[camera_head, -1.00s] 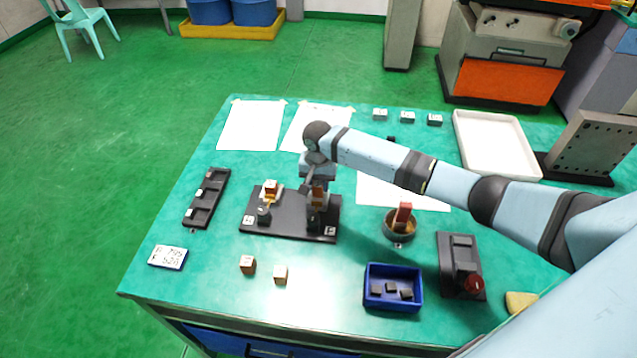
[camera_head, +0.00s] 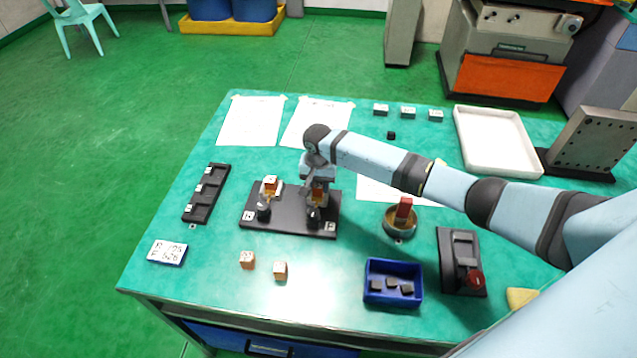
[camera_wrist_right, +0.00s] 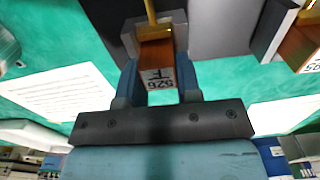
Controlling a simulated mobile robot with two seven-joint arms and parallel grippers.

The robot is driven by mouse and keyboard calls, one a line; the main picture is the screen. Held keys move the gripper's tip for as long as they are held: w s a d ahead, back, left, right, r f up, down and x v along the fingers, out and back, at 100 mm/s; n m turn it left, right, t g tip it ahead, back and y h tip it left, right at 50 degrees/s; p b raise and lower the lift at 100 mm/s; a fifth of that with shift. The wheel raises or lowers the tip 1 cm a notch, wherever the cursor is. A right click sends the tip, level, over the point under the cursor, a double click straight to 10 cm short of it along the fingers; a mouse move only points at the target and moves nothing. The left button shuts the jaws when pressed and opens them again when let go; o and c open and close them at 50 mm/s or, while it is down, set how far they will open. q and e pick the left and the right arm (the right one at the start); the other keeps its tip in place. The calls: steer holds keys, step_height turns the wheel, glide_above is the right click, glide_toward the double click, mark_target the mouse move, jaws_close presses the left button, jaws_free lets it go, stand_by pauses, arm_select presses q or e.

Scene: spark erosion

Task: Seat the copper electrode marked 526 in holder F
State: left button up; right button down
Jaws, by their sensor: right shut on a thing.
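The copper electrode marked 526 (camera_wrist_right: 157,75), with an F under the number, is between the fingers of my right gripper (camera_wrist_right: 158,88). The gripper is shut on it. In the head view this gripper (camera_head: 318,187) hangs over the right end of the black plate (camera_head: 285,226), near the F label (camera_head: 330,227). The grey holder F (camera_wrist_right: 183,38) surrounds the electrode's far end in the wrist view, with a brass rod beside it. How deep the electrode sits is hidden. Another copper electrode (camera_head: 271,183) stands in the left holder. My left gripper is not in view.
Two copper blocks (camera_head: 248,260) lie in front of the plate. A number card (camera_head: 167,253), a black slotted rack (camera_head: 190,213), a blue bin (camera_head: 393,302) with dark pieces, a round bowl (camera_head: 400,229) with a red-brown block and a black fixture (camera_head: 448,262) surround it.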

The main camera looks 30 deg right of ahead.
steer(key=c, duration=0.7)
jaws_free()
steer(key=shift+f, duration=0.1)
steer(key=shift+c, duration=0.2)
step_height(320, 180, up, 14)
